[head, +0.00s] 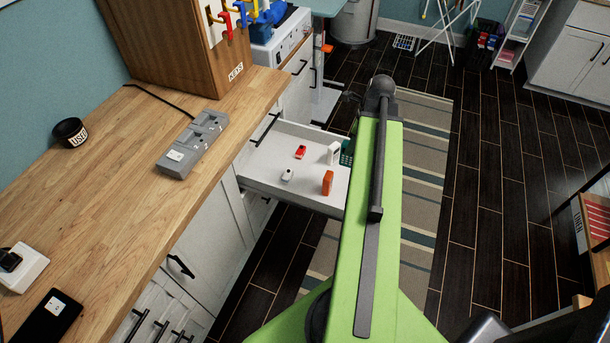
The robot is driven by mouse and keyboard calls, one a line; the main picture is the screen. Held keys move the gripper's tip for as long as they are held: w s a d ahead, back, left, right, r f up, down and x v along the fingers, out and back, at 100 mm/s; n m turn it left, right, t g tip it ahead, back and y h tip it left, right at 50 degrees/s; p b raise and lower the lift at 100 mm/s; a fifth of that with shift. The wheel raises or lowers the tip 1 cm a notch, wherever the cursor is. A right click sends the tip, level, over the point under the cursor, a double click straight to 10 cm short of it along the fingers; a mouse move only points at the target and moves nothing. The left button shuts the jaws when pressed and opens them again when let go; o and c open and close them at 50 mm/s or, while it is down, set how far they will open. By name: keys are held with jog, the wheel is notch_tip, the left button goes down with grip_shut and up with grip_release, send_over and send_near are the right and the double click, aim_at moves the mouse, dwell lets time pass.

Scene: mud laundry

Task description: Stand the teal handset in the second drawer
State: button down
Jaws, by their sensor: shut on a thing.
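The second drawer (262,188) is pulled out from the cabinet under the wooden counter, and its white inside shows from above. The teal handset (347,152) shows as a small dark teal piece at the drawer's right side, against the edge of my green arm. The arm hides the rest of it, so I cannot tell whether it touches the drawer floor or how upright it is. My gripper is hidden behind my arm, and its fingers do not show.

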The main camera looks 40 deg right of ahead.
jog(key=s+d+f+b+x, duration=0.1)
jog(key=s+d+b+x, duration=0.1)
jog(key=b+x, duration=1.5)
jog(key=shift+s+f+b, duration=0.3)
jog(key=shift+s+b, duration=0.3)
jog(key=shift+b, duration=0.05)
jog(key=c, duration=1.1)
grip_release()
jog(key=p+v, duration=1.2)
jog(key=shift+r, duration=0.2)
